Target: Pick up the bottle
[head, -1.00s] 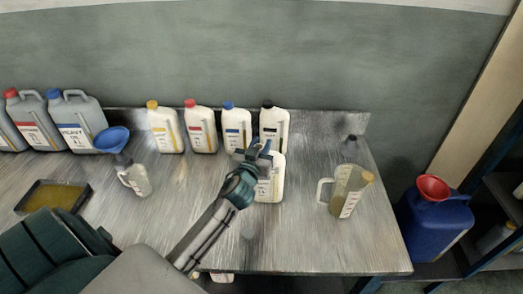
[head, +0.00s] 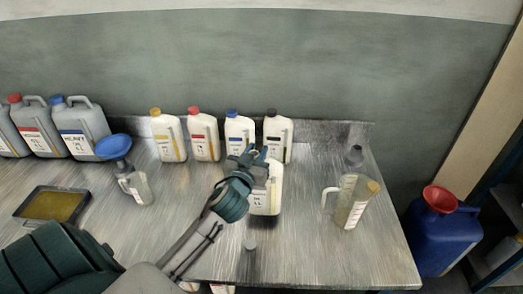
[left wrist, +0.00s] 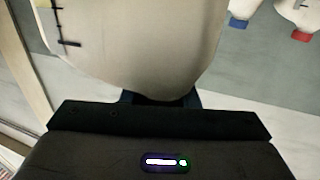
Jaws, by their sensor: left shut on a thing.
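The bottle (head: 265,197) is a white jug with a printed label, in front of the back row near the middle of the table. My left gripper (head: 254,156) is shut on it at the top, and hides its cap and neck. The bottle looks upright with a dark shadow below its base; I cannot tell whether it is clear of the table. In the left wrist view the pale body of the bottle (left wrist: 140,45) fills the upper middle. My right gripper does not show.
White bottles with yellow (head: 169,138), red (head: 205,137), blue (head: 239,140) and black (head: 278,139) caps stand close behind. A measuring jug (head: 351,203) stands right, a funnel-topped bottle (head: 132,183) and tray (head: 25,213) left.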

